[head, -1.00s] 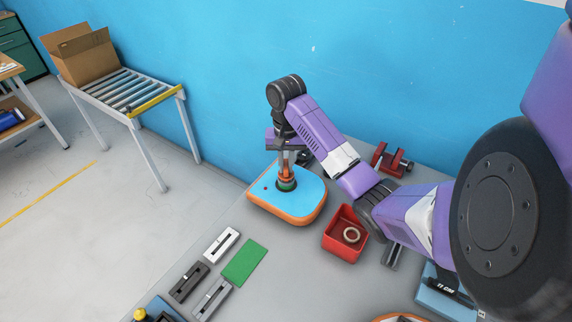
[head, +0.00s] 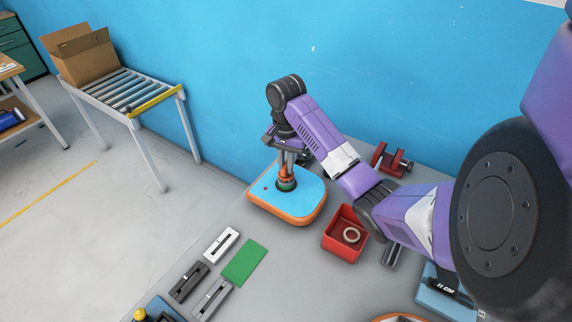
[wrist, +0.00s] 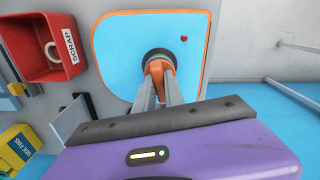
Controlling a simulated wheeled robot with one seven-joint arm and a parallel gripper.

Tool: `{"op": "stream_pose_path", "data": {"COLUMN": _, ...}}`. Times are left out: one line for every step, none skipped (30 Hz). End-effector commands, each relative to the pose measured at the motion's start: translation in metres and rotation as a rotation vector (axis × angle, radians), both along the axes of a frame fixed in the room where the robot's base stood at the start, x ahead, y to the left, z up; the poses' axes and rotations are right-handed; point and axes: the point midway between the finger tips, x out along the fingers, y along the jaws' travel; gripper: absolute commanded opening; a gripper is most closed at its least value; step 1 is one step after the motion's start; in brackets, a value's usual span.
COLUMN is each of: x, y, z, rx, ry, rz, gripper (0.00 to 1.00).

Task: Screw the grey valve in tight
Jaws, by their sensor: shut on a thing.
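The inflatable board (head: 312,200) lies on the grey bench, with a blue top and an orange rim. It fills the upper middle of the wrist view (wrist: 118,40). My gripper (head: 287,174) points down at the board's round valve spot. Its orange fingertips (wrist: 160,70) are closed together there. The grey valve (head: 287,187) shows only as a dark round edge under the fingertips; the rest is hidden by them. The gripper is shut on it. I cannot tell how deep the valve sits.
A red scrap bin (head: 335,240) with a pale ring (head: 351,235) inside stands right of the board. A red clamp-like tool (head: 391,160) lies behind it. Flat slotted pieces (head: 190,281) and a green sheet (head: 240,262) lie in front. A blue wall (head: 370,70) rises behind the bench.

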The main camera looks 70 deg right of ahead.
Motion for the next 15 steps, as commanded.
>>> {"op": "stream_pose_path", "data": {"x": 0.0, "y": -0.0003, "z": 0.0002, "rx": -0.001, "ry": 0.0, "rz": 0.0, "gripper": 0.0}}
{"op": "stream_pose_path", "data": {"x": 0.0, "y": -0.0003, "z": 0.0002, "rx": -0.001, "ry": 0.0, "rz": -0.002, "gripper": 0.0}}
{"op": "stream_pose_path", "data": {"x": 0.0, "y": -0.0003, "z": 0.0002, "rx": -0.001, "ry": 0.0, "rz": -0.013, "gripper": 0.0}}
{"op": "stream_pose_path", "data": {"x": 0.0, "y": -0.0003, "z": 0.0003, "rx": -0.001, "ry": 0.0, "rz": -0.029, "gripper": 0.0}}
{"op": "stream_pose_path", "data": {"x": 0.0, "y": -0.0003, "z": 0.0003, "rx": -0.001, "ry": 0.0, "rz": -0.053, "gripper": 0.0}}
{"op": "stream_pose_path", "data": {"x": -0.0001, "y": -0.0003, "z": 0.0003, "rx": -0.001, "ry": 0.0, "rz": -0.091, "gripper": 0.0}}
{"op": "stream_pose_path", "data": {"x": -0.0001, "y": -0.0004, "z": 0.0003, "rx": -0.001, "ry": 0.0, "rz": -0.124, "gripper": 0.0}}
{"op": "stream_pose_path", "data": {"x": -0.0001, "y": -0.0004, "z": 0.0003, "rx": -0.001, "ry": 0.0, "rz": -0.156, "gripper": 0.0}}
{"op": "stream_pose_path", "data": {"x": -0.0002, "y": -0.0004, "z": 0.0003, "rx": -0.001, "ry": 0.0, "rz": -0.196, "gripper": 0.0}}
{"op": "stream_pose_path", "data": {"x": -0.0002, "y": -0.0004, "z": 0.0003, "rx": -0.001, "ry": 0.0, "rz": -0.223, "gripper": 0.0}}
{"op": "stream_pose_path", "data": {"x": -0.0002, "y": -0.0005, "z": 0.0003, "rx": -0.001, "ry": 0.0, "rz": -0.246, "gripper": 0.0}}
{"op": "stream_pose_path", "data": {"x": -0.0002, "y": -0.0005, "z": 0.0003, "rx": -0.001, "ry": 0.0, "rz": -0.271, "gripper": 0.0}}
{"op": "stream_pose_path", "data": {"x": -0.0002, "y": -0.0005, "z": 0.0003, "rx": -0.001, "ry": 0.0, "rz": -0.285, "gripper": 0.0}}
{"op": "stream_pose_path", "data": {"x": -0.0003, "y": -0.0005, "z": 0.0003, "rx": -0.001, "ry": 0.0, "rz": -0.294, "gripper": 0.0}}
{"op": "stream_pose_path", "data": {"x": -0.0003, "y": -0.0005, "z": 0.0003, "rx": -0.001, "ry": 0.0, "rz": -0.299, "gripper": 0.0}}
